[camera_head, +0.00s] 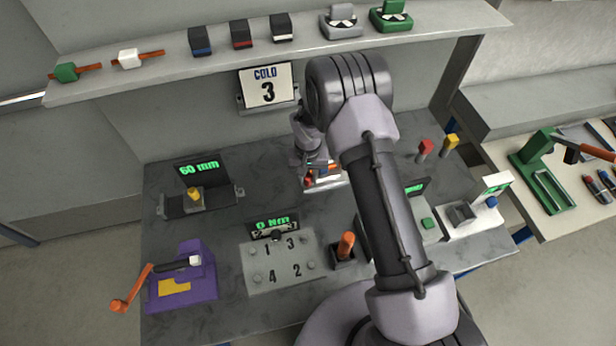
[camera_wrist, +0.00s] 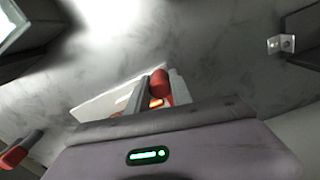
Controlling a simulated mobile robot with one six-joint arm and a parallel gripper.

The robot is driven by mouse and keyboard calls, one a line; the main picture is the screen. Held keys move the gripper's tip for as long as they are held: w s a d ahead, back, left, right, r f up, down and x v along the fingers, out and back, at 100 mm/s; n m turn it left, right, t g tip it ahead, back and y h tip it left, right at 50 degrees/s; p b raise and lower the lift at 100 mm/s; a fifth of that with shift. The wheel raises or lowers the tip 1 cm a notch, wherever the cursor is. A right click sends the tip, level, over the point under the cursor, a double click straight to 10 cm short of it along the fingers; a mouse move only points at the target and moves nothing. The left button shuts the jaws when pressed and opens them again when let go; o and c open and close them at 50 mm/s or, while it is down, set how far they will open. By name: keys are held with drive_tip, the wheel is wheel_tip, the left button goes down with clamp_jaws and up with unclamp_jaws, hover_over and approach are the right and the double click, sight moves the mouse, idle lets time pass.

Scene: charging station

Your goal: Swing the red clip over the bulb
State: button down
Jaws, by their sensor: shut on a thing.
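My gripper (camera_head: 314,168) is at the back middle of the grey bench, low over a small pale fixture (camera_head: 326,184). In the wrist view my gripper's fingers (camera_wrist: 158,88) are shut on a red part (camera_wrist: 159,82), which I take to be the red clip. An orange spot (camera_wrist: 156,103) shows between the fingers beside it; I cannot tell if it is the bulb. A pale plate (camera_wrist: 105,105) lies under the fingers. My arm and gripper hide much of the fixture in the head view.
A 60 mm gauge (camera_head: 196,198) stands left, a purple crank device (camera_head: 182,277) front left, and a numbered plate (camera_head: 278,268) in front. An orange-handled lever (camera_head: 345,247) stands near my arm. Red (camera_head: 425,148) and yellow (camera_head: 450,142) handles are at right. A shelf (camera_head: 170,68) overhangs behind.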

drive_tip(key=shift+d, duration=0.1)
idle(0.3)
drive_tip(key=d+n+b, duration=0.1)
drive_tip(key=n, duration=0.1)
drive_tip(key=w+d+n, duration=0.1)
drive_tip(key=d, duration=0.1)
drive_tip(key=shift+w+d+n+b, duration=0.1)
drive_tip(key=shift+w+n+b, duration=0.05)
drive_tip(key=shift+n+b, duration=0.25)
drive_tip(key=w+d+n, duration=0.1)
drive_tip(key=d+n, duration=0.1)
drive_tip(key=n, duration=0.1)
drive_tip(key=shift+w+d+b, duration=0.1)
drive_tip(key=shift+w+b, duration=0.25)
drive_tip(key=shift+b, duration=0.05)
drive_tip(key=shift+w+d+n, duration=0.55)
drive_tip(key=shift+w+n, duration=0.15)
drive_tip(key=shift+n, duration=0.3)
drive_tip(key=c, duration=1.1)
unclamp_jaws()
drive_tip(key=shift+c, duration=0.2)
